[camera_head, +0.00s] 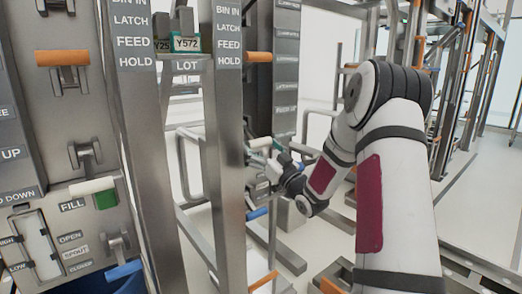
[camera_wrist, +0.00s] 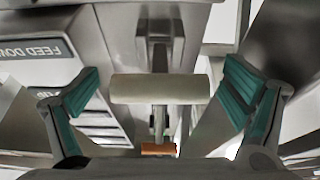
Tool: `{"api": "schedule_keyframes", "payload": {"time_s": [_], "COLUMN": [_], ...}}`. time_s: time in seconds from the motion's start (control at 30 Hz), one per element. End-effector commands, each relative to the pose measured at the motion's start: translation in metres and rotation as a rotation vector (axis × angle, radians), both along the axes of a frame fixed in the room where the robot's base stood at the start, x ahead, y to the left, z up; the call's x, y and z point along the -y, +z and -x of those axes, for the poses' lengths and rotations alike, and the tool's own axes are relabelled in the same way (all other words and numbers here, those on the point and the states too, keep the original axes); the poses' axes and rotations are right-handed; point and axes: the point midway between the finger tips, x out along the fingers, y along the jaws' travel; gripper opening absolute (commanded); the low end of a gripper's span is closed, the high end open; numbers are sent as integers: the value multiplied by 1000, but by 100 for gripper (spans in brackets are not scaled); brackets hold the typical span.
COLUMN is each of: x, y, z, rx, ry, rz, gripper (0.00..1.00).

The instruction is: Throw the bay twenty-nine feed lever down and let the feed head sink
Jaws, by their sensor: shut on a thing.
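The feed lever has a pale cream crossbar handle (camera_wrist: 160,88) on a grey stem, in front of the panel. In the wrist view it lies crosswise between the two teal finger pads of my gripper (camera_wrist: 162,85). In the head view my gripper (camera_head: 276,165) is at the pale handle (camera_head: 258,143), low on the far bay's panel (camera_head: 286,75). An upside-down FEED DOWN label (camera_wrist: 45,52) shows beside it. I cannot pick out the feed head or a bay number.
A steel post (camera_head: 228,150) stands left of my gripper. The nearer bay has its own orange (camera_head: 62,58), white (camera_head: 92,187) and blue (camera_head: 123,270) handles. An orange handle (camera_head: 258,57) sits above on the far bay. Pale floor is open behind my arm.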

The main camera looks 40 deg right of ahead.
Motion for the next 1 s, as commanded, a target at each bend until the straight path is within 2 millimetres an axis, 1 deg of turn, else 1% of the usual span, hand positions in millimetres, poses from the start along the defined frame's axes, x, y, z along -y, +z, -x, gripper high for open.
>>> {"api": "schedule_keyframes", "payload": {"time_s": [0.03,0.13,0.73,0.77,0.8,1.0], "x": [0,0,0,0,0,0], "y": [-8,-11,-11,-11,-11,-10], "z": [-1,-3,-6,-6,-6,-6], "rx": [-9,-8,-6,-6,-5,-3], "ry": [0,0,-1,-1,-1,-1], "rz": [-2,-3,-1,-1,-1,-1], "gripper": [43,43,42,95,100,100]}}
